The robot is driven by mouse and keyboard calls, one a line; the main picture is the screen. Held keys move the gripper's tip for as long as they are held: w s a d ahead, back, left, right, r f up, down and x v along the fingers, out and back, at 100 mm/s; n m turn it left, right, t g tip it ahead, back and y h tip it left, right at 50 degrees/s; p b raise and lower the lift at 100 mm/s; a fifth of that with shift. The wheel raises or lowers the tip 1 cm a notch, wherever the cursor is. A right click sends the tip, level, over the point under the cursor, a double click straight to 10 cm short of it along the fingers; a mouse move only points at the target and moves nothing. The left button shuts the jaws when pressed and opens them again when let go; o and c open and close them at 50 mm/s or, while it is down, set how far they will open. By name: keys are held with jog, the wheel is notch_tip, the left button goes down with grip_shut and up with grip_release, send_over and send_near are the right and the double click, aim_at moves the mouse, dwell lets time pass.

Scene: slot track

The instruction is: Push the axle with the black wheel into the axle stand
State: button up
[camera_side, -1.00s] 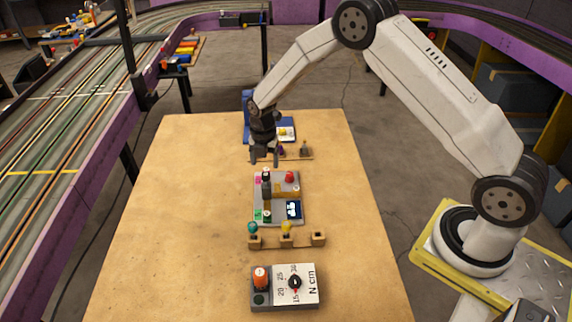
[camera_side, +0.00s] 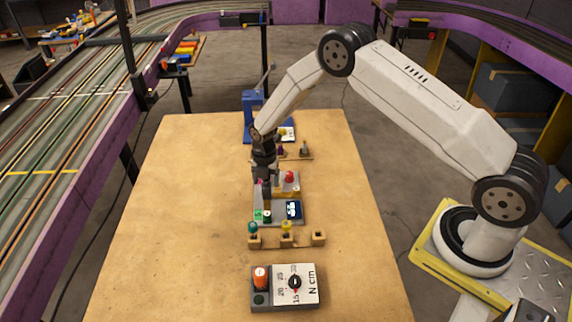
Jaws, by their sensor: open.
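A grey fixture (camera_side: 284,221) with a small dark screen, a red knob (camera_side: 290,176) and green and pink markings lies in the middle of the table; I cannot tell for sure that it is the axle stand. Small dark parts stood along its left side earlier, which may include the axle with the black wheel; my gripper now hides most of that spot. My gripper (camera_side: 263,190) points down at the fixture's left side, its fingers open and low. I cannot tell whether they touch or straddle anything.
In front is a wooden rack (camera_side: 302,240) with teal and yellow pieces. Nearer stands a torque device (camera_side: 296,286) with an orange knob. Behind are another small wooden rack (camera_side: 304,156) and a blue press-like device (camera_side: 249,104). The table's left side is clear.

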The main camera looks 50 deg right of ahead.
jog(key=c, duration=1)
jog(key=o, duration=1)
jog(key=shift+r, duration=0.1)
jog(key=shift+r, duration=3.85)
